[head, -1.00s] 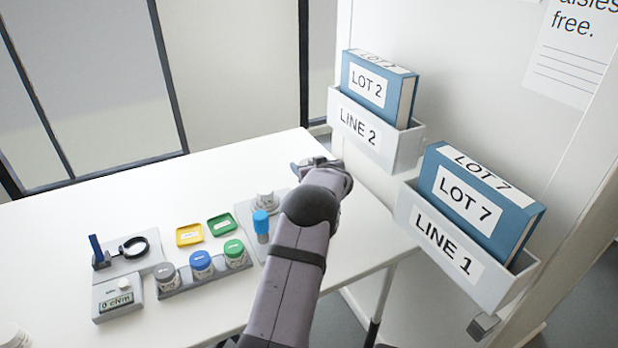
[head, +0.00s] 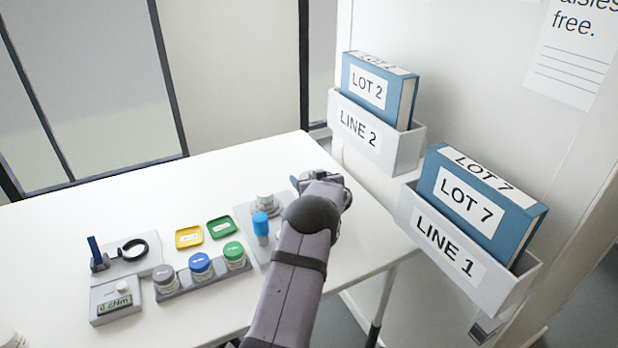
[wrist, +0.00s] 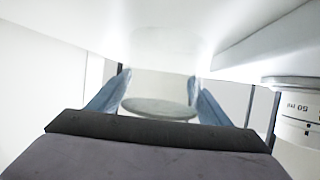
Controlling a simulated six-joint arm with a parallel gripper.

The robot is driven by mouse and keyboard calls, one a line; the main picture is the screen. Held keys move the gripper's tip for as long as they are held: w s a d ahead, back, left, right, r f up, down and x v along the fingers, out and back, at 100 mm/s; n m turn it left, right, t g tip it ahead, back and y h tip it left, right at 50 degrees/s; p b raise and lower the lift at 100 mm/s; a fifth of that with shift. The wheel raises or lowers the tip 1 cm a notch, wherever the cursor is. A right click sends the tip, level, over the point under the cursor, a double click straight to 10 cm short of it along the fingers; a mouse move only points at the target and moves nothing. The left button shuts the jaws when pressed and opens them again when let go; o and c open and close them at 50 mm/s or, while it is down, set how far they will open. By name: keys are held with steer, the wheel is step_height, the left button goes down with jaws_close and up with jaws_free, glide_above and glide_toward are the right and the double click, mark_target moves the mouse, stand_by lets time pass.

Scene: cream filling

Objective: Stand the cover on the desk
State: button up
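My gripper (head: 308,180) is over the back right part of the desk (head: 368,232), low above its top, with one blue finger showing at its left. In the wrist view its two blue fingers (wrist: 160,100) stand apart with a grey round piece, seemingly the cover (wrist: 160,107), between them. The piece looks gripped, and a pale, perhaps see-through part shows behind it. In the head view my gripper hides the cover. The white desk surface looms close in the wrist view.
A jar (head: 265,200) and a blue-topped cylinder (head: 261,226) stand on a grey tray left of my gripper. Several lidded jars, yellow (head: 189,237) and green (head: 220,228) trays and a meter (head: 117,300) lie farther left. Wall bins (head: 372,130) hold blue boxes at right.

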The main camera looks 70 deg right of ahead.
steer(key=shift+o, duration=0.9)
steer(key=shift+r, duration=0.15)
steer(key=shift+s+a+r, duration=0.15)
steer(key=shift+s+a, duration=0.1)
steer(key=v, duration=1.1)
steer(key=shift+s+a+r, duration=0.1)
